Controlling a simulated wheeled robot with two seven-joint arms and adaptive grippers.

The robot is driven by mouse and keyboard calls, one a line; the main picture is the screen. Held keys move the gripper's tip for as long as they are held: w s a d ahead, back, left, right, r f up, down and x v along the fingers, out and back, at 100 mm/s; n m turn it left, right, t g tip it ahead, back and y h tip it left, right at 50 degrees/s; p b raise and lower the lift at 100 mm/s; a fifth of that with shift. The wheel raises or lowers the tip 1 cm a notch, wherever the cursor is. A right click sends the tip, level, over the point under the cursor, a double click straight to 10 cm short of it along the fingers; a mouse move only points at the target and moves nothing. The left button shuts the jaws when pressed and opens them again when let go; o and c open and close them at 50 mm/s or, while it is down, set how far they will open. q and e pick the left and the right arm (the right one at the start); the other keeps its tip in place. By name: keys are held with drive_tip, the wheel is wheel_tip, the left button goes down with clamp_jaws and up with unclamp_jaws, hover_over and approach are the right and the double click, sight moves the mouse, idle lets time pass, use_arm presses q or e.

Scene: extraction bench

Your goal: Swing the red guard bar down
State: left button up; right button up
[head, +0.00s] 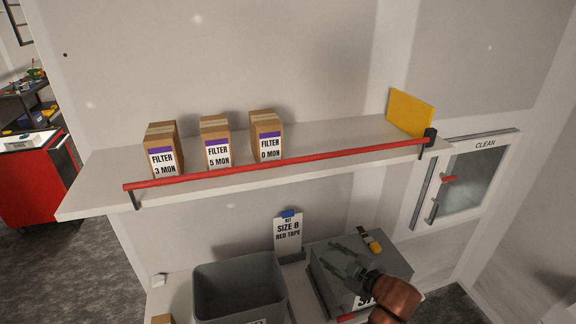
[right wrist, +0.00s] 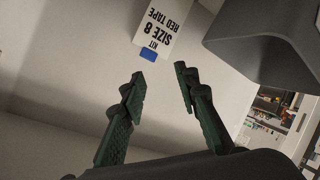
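The red guard bar (head: 275,163) runs along the front of the white shelf (head: 95,190), nearly level with the shelf edge. Its right end meets a black mount (head: 430,136). Its left end lies at a dark bracket (head: 136,200) on the shelf front. My right gripper (head: 347,249) is below the shelf, over the grey lidded box, well apart from the bar. In the right wrist view its green fingers (right wrist: 160,82) are spread with nothing between them. My left gripper is not in view.
Three filter boxes (head: 217,143) stand on the shelf behind the bar, with a yellow panel (head: 409,113) at the right. Below are an open grey bin (head: 238,271), a kit sign (head: 288,236) and a grey box (head: 393,262). A "CLEAN" cabinet (head: 470,178) is at right.

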drive_tip(key=a+r+n+y, duration=0.1)
drive_tip(key=a+r+n, duration=0.2)
drive_tip(key=r, duration=0.5)
drive_tip(key=a+r+n+y, duration=0.2)
drive_tip(key=a+r+n, duration=0.1)
drive_tip(key=r, duration=0.6)
drive_tip(key=n+p, duration=0.2)
drive_tip(key=n, duration=0.3)
approach(290, 163)
drive_tip(key=x, duration=0.4)
drive_tip(key=shift+t+y, duration=0.3)
drive_tip(key=shift+y, duration=0.1)
drive_tip(key=x, duration=0.3)
drive_tip(key=p+x, duration=0.1)
drive_tip(key=x, duration=0.2)
drive_tip(key=shift+w+a+f, duration=0.25)
drive_tip(key=shift+w+f, duration=0.05)
drive_tip(key=shift+c, duration=0.7)
clamp_jaws()
